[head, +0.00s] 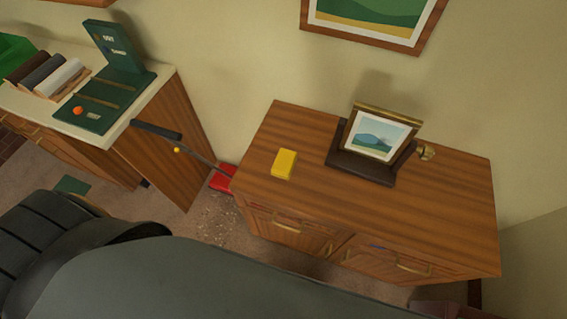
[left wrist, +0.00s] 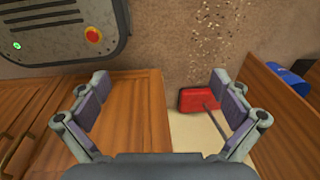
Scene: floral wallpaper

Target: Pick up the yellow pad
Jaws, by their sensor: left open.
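The yellow pad (head: 284,164) is a small bright block. It lies on the left part of the wooden cabinet top (head: 420,215) in the head view. It does not show in the left wrist view. My left gripper (left wrist: 161,98) is open in the left wrist view, its two fingers wide apart with nothing between them. Wooden furniture and the floor show beyond the fingers. The gripper itself does not show in the head view. My right gripper is in neither view.
A framed picture (head: 380,136) stands on a dark base to the right of the pad. A red dustpan (head: 223,178) lies on the floor left of the cabinet, also in the left wrist view (left wrist: 202,99). A long-handled tool (head: 157,130) leans there. A desk (head: 168,120) stands further left.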

